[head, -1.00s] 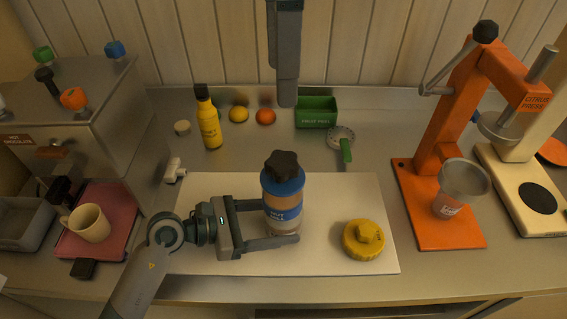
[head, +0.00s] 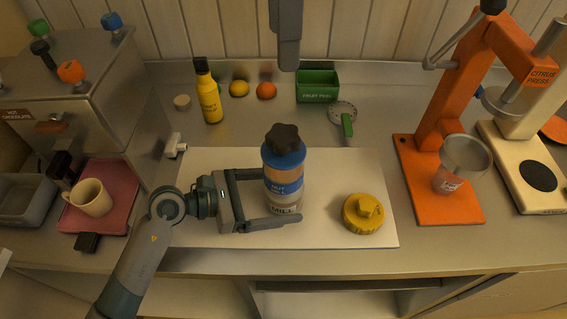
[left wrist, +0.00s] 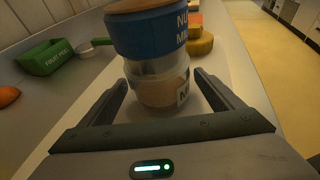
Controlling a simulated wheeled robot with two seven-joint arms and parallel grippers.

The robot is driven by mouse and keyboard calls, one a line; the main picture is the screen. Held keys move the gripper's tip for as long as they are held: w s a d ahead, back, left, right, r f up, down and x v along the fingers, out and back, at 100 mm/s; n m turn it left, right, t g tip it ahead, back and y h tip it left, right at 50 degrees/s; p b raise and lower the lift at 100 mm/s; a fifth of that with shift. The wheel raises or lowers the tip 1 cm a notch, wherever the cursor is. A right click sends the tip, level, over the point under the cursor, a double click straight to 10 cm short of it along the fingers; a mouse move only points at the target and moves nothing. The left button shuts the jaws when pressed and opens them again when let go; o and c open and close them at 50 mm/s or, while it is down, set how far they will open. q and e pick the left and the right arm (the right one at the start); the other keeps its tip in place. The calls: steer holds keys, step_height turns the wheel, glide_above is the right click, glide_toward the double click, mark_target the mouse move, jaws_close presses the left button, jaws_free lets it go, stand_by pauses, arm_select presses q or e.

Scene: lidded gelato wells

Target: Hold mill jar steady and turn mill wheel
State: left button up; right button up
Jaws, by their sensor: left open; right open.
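The nut mill jar (head: 284,186) stands upright on a white board, with a blue collar and a dark lobed wheel (head: 283,138) on top. My left gripper (head: 278,198) is open, low around the jar, one finger on each side. In the left wrist view the jar (left wrist: 160,75) stands between the two spread fingers, with gaps showing beside it; its top and the wheel are cut off. My right gripper (head: 288,55) hangs at the top centre, seen edge-on, apart from the wheel; its finger gap is hidden.
A yellow knobbed lid (head: 364,214) lies right of the jar on the white board (head: 330,170). Behind stand a yellow bottle (head: 209,97) and a green fruit peel box (head: 317,86). The orange citrus press (head: 440,150) is at right, a mug (head: 91,198) at left.

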arm_select(q)
steer(key=v, duration=1.2)
stand_by(0.3)
steer(key=shift+s, duration=0.1)
